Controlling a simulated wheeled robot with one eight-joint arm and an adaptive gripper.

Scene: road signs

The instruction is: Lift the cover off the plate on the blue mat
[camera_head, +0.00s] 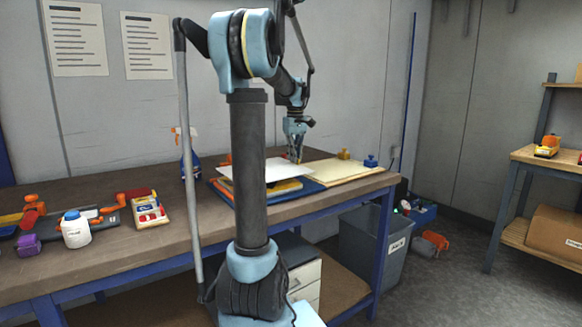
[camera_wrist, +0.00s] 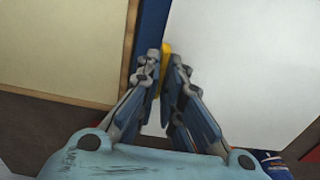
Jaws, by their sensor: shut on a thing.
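A flat white panel, apparently the cover (camera_head: 250,168), is over the blue mat (camera_head: 309,187) on the workbench. A yellowish plate (camera_head: 285,188) shows below its near right edge. I cannot tell how large the gap between them is. My gripper (camera_head: 297,158) points down at the panel's right side. In the wrist view, my gripper (camera_wrist: 166,62) is shut on a small yellow piece (camera_wrist: 166,50) at the edge of the white cover (camera_wrist: 245,70). A strip of the blue mat (camera_wrist: 152,25) shows left of it. The fingers partly hide the yellow piece.
A pale wooden board (camera_head: 345,171) lies right of the mat, with a yellow block (camera_head: 344,154) and a blue block (camera_head: 371,161) behind. A spray bottle (camera_head: 188,160) stands left. A white bottle (camera_head: 75,229) and several tools occupy the bench's left end.

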